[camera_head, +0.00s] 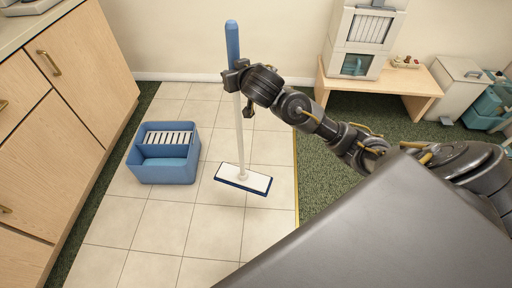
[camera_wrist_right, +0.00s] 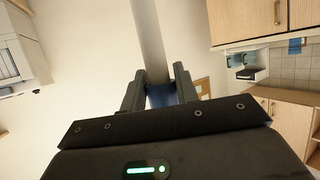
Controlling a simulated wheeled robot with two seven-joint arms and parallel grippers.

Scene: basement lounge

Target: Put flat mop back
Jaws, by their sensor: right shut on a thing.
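The flat mop (camera_head: 240,125) stands nearly upright over the tiled floor, with a blue grip at the top, a white pole and a flat white head (camera_head: 243,179) with a dark blue edge. My right gripper (camera_head: 233,77) is shut on the mop near the lower end of its blue grip. In the right wrist view the pole (camera_wrist_right: 151,40) runs up between the fingers of the right gripper (camera_wrist_right: 160,85). A blue bucket (camera_head: 164,166) with a white slatted insert stands on the tiles left of the mop head, apart from it. My left gripper is not in view.
Wooden cabinets (camera_head: 75,65) line the left side. A low wooden bench (camera_head: 400,82) with a white unit stands at the back right, beside a white bin (camera_head: 458,80) and teal containers (camera_head: 488,108). Tiles in front of the bucket are clear.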

